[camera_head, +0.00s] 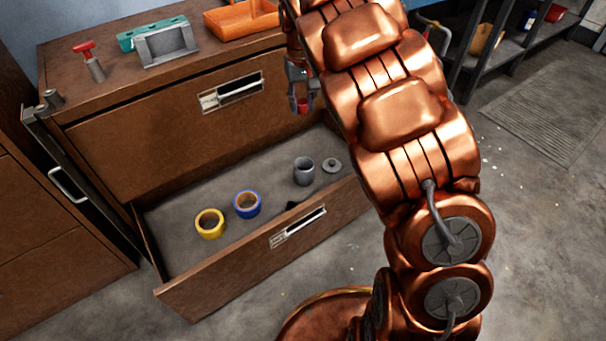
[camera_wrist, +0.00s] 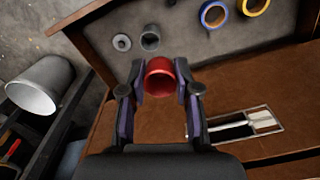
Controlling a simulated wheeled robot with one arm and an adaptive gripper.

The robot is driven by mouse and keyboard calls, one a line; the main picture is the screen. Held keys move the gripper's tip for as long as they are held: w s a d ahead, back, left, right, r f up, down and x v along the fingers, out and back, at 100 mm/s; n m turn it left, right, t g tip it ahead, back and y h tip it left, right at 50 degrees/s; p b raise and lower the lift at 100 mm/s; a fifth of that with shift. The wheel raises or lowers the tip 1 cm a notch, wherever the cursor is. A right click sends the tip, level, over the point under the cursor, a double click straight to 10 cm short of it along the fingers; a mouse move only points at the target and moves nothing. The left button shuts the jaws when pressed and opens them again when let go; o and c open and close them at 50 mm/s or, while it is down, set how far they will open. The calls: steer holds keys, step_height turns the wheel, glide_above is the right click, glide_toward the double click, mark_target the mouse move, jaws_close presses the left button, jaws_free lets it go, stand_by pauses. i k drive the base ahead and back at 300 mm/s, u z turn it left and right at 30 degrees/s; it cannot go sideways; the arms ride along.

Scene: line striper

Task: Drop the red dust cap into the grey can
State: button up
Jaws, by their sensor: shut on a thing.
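My gripper (camera_head: 301,97) is shut on the red dust cap (camera_wrist: 160,78), which sits between its two fingers in the wrist view. In the head view the red cap (camera_head: 303,105) shows at the fingertips, above the open drawer. The grey can (camera_head: 304,171) stands upright in the drawer, toward its right end. In the wrist view the grey can (camera_wrist: 150,38) lies just beyond the cap, and its open mouth shows. My gripper and the cap are apart from the can.
A grey lid-like disc (camera_head: 331,166) lies beside the can. Yellow tape (camera_head: 209,223) and blue tape (camera_head: 247,204) lie farther left in the open drawer (camera_head: 170,298). An orange tray (camera_head: 243,19), a teal-and-grey holder (camera_head: 165,45) and a red-handled tool (camera_head: 90,62) stand on the cabinet top.

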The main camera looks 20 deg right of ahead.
mark_target(306, 180)
steer(key=u, duration=0.5)
steer(key=k, duration=1.15)
steer(key=u, duration=1.15)
steer(key=i, duration=0.95)
steer(key=z, duration=0.9)
steer(key=i, duration=0.9)
steer(key=z, duration=0.25)
